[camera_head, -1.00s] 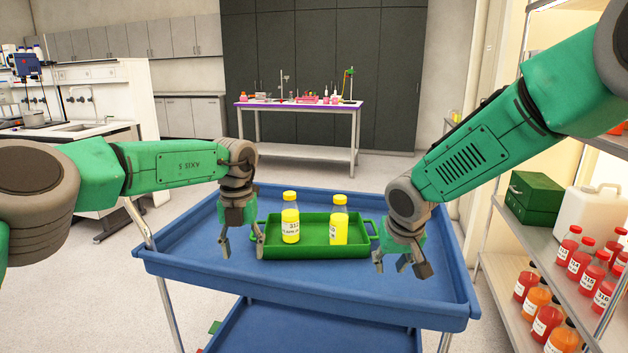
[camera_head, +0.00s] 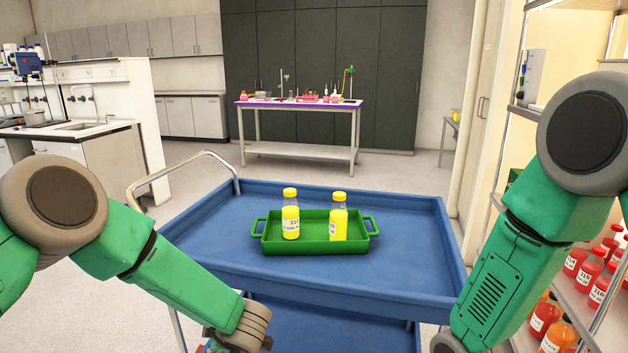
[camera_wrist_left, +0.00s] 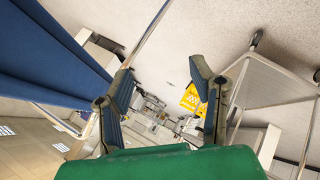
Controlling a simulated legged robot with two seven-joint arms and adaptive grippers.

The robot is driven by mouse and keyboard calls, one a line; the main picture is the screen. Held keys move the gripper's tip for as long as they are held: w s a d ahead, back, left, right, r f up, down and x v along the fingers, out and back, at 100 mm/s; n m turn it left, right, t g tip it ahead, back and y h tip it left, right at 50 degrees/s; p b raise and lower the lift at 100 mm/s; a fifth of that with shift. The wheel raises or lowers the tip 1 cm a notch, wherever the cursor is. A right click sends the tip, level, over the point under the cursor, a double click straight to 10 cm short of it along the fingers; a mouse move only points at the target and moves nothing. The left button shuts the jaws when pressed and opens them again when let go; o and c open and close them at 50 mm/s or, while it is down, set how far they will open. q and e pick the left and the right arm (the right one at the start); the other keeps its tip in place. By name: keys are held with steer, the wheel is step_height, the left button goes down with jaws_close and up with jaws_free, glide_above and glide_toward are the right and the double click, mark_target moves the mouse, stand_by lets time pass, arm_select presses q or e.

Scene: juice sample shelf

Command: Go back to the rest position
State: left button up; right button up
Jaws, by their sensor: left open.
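Two bottles of yellow juice, a left one (camera_head: 291,215) and a right one (camera_head: 339,218), stand upright in a green tray (camera_head: 315,246) on the blue cart (camera_head: 408,272). My left gripper (camera_wrist_left: 165,95) shows in the left wrist view, open, with nothing between its fingers. Neither arm touches the tray or bottles.
A shelf with several red and orange bottles (camera_head: 545,313) stands close on the right. A purple-topped table (camera_head: 300,103) stands at the back. The cart's handle (camera_head: 190,165) rises at the far left. Blue cart metal lies beside the left gripper in the wrist view.

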arm_select(q)
steer(key=s+a+f+m+h, duration=0.1)
steer(key=s+f+m+h, duration=0.1)
steer(key=s+f+m, duration=0.55)
steer(key=s+a+f+m+h, duration=0.15)
steer(key=s+m, duration=0.35)
steer(key=s, duration=0.5)
steer(key=s+a+m+g+h, duration=0.1)
steer(key=s+a+m+g, duration=0.1)
steer(key=s, duration=0.9)
steer(key=s+a+m+g+h, duration=0.1)
steer(key=s+m+g, duration=0.3)
steer(key=s, duration=0.7)
steer(key=shift+s+a+m+h, duration=0.15)
steer(key=shift+a+m+h, duration=0.2)
steer(key=shift+a+m, duration=0.35)
arm_select(e)
steer(key=s+d+f, duration=0.2)
steer(key=s+d, duration=0.1)
steer(key=s, duration=0.5)
steer(key=s+d+f+g+h, duration=0.1)
steer(key=s+d+f, duration=0.1)
steer(key=s, duration=0.6)
steer(key=s+d+f, duration=0.2)
steer(key=s+d, duration=0.2)
steer(key=s, duration=0.5)
steer(key=shift+d+h, duration=0.35)
steer(key=shift+h, duration=0.05)
arm_select(q)
steer(key=shift+d, duration=0.15)
